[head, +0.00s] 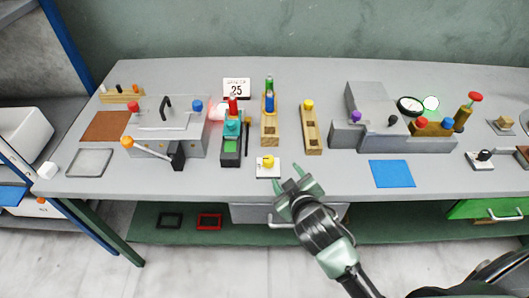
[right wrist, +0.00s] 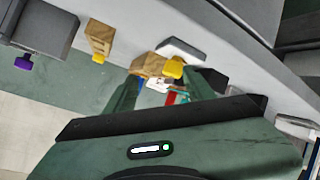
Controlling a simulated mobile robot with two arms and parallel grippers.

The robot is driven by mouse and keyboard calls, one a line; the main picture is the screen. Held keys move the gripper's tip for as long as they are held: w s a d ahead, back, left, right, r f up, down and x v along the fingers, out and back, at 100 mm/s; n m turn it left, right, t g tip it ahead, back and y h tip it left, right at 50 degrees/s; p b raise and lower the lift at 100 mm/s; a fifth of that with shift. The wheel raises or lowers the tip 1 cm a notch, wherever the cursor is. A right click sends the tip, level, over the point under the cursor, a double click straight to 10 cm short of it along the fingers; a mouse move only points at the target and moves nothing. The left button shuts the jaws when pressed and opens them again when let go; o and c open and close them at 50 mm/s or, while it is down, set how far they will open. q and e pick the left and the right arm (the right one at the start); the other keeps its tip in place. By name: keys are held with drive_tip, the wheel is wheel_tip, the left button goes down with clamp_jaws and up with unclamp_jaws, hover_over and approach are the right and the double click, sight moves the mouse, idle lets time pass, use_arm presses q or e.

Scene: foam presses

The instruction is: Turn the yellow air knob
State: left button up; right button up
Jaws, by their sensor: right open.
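A yellow knob (head: 268,161) sits on a small white plate (head: 267,173) at the front edge of the grey bench. It also shows in the right wrist view (right wrist: 174,68), ahead of the fingers. A second yellow knob (head: 308,104) tops a wooden block (head: 312,132) farther back; this one shows at the upper left of the wrist view (right wrist: 98,58). My right gripper (head: 288,180) is open and empty, just to the right and front of the knob on the plate, apart from it in the head view. My left gripper is out of view.
The grey bench (head: 340,180) is bare to the right of the plate, up to a blue mat (head: 391,174). A teal and green stand (head: 231,145) and a wooden block with bottles (head: 269,130) stand behind the plate. Grey presses stand left (head: 190,145) and right (head: 372,110).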

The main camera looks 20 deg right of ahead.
drive_tip(key=w+a+r+n+t+y, duration=0.3)
drive_tip(key=w+a+r+n, duration=0.15)
drive_tip(key=r, duration=0.35)
drive_tip(key=w+a+r+n+t+y, duration=0.35)
drive_tip(key=a+r+n, duration=0.2)
drive_tip(key=r, duration=0.25)
drive_tip(key=s+a+r+n+g+y, duration=0.25)
drive_tip(key=a+n+g+y, duration=0.95)
drive_tip(key=a+n, duration=0.65)
drive_tip(key=n+g+h, duration=0.7)
drive_tip(key=n+h, duration=0.3)
drive_tip(key=h, duration=0.8)
hover_over(269, 158)
wheel_tip(269, 158, down, 13)
drive_tip(key=shift+f+p, duration=0.2)
drive_tip(key=shift+p, duration=0.1)
wheel_tip(269, 158, down, 7)
drive_tip(key=shift+r+p, duration=0.15)
drive_tip(key=shift+p, duration=0.95)
drive_tip(key=shift+a+f, duration=0.1)
drive_tip(key=shift+f, duration=0.35)
clamp_jaws()
